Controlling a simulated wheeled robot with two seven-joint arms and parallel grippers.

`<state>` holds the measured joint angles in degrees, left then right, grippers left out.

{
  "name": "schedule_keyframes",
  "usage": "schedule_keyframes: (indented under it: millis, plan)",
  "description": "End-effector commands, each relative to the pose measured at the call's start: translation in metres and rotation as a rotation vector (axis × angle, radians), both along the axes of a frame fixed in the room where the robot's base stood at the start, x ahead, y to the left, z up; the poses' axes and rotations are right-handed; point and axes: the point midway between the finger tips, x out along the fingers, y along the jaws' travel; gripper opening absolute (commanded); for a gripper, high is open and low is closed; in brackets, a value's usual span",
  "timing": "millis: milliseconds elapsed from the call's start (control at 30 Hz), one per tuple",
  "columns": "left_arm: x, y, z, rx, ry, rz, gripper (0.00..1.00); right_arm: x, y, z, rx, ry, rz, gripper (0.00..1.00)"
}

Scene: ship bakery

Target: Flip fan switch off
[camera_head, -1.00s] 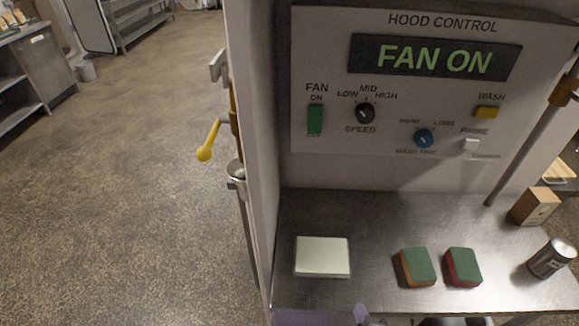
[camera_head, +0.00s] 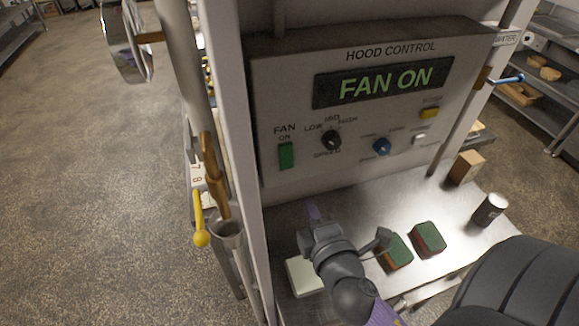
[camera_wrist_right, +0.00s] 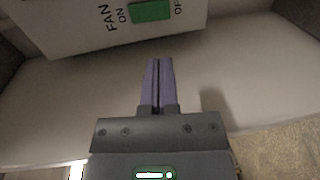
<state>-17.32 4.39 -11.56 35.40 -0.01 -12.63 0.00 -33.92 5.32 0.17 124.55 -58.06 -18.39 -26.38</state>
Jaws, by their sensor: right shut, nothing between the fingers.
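The green fan switch (camera_head: 286,155) is on the left side of the hood control panel (camera_head: 300,185), under the words FAN and ON. The panel's display (camera_head: 384,82) reads FAN ON. In the right wrist view the green switch (camera_wrist_right: 152,11) is at the top, between the words ON and OFF. My right gripper (camera_head: 313,212) is below the switch in the head view, in front of the panel's lower edge. In the wrist view its purple fingers (camera_wrist_right: 158,62) are together and empty, pointing toward the switch and apart from it. My left gripper is not in view.
A steel shelf (camera_head: 450,225) below the panel holds a pale block (camera_head: 303,277), two green-topped sponges (camera_head: 428,238), a can (camera_head: 490,208) and a brown box (camera_head: 466,167). A yellow-ended lever (camera_head: 201,238) and a metal cup (camera_head: 228,229) are left of the post.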

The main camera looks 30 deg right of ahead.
Motion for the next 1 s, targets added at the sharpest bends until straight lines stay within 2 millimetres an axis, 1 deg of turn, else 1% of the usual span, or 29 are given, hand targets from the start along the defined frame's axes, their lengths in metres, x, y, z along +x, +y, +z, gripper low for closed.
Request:
schedule_keyframes:
  millis: [33,100,300,400,500,667,1000]
  plan:
    - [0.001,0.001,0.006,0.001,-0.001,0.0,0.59,0.011,-0.002,0.002,-0.003,-0.003,0.001,0.0]
    - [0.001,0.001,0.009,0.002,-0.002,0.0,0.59,0.026,-0.006,0.001,-0.003,-0.003,0.001,0.0]
    - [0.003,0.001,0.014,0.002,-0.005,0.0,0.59,0.069,-0.016,-0.007,-0.001,-0.003,0.0,0.0]
    - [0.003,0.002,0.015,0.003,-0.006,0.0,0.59,0.086,-0.021,-0.011,0.0,-0.001,0.0,0.0]
    - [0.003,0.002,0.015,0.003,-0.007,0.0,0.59,0.099,-0.024,-0.014,0.0,0.0,0.0,0.0]
    - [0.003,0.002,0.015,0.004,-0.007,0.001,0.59,0.11,-0.026,-0.015,0.0,0.0,0.001,0.0]
    - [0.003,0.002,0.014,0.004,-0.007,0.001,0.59,0.111,-0.027,-0.016,0.001,-0.001,0.001,0.0]
